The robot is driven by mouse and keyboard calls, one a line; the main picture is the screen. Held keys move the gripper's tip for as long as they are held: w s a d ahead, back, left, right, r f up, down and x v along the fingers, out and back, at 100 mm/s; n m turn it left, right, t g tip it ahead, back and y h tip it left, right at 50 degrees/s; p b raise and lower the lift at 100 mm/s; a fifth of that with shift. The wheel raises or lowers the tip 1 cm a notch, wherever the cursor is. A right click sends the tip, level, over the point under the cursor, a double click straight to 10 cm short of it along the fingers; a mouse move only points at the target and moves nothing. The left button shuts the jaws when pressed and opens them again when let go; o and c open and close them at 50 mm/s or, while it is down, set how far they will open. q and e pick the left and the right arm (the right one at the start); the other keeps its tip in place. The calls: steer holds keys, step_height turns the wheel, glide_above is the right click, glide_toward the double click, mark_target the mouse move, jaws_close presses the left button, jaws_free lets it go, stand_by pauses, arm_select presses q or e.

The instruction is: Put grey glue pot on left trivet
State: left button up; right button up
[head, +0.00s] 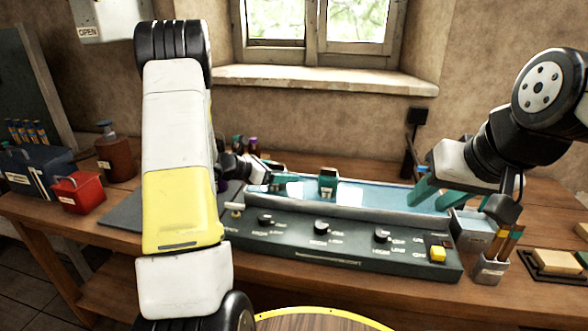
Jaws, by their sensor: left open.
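My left gripper (268,174) is open, small and partly hidden behind my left arm, over the left end of the pale blue-topped console. My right gripper (430,194) has its teal fingers apart over the console's right end, with nothing visible between them. I cannot make out a grey glue pot; my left arm covers much of the bench's left-centre. I cannot pick out the left trivet either. A small dark green block-like thing (327,183) stands on the console between the grippers.
The dark control panel (340,245) with knobs and a yellow button fronts the console. A red box (79,193), a blue toolbox (38,170) and a brown bottle (115,156) stand left. A tool holder (489,269) and a sponge-like block (556,262) are right.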

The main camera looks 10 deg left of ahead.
arm_select(q)
steer(key=v, duration=1.1)
steer(key=s+d+r+m+g, duration=0.6)
steer(key=s+d+r+m, duration=0.4)
steer(key=s+d+m, duration=0.35)
steer(key=s+a+r+m+t+y, duration=0.1)
steer(key=s+r+m+t+y, duration=0.2)
steer(key=s+m+y, duration=0.4)
steer(key=s+m, duration=0.5)
steer(key=m, duration=0.2)
steer(key=shift+s+a+r+y, duration=0.3)
steer(key=shift+s+a+r, duration=0.05)
steer(key=shift+a, duration=0.05)
steer(key=shift+a, duration=0.1)
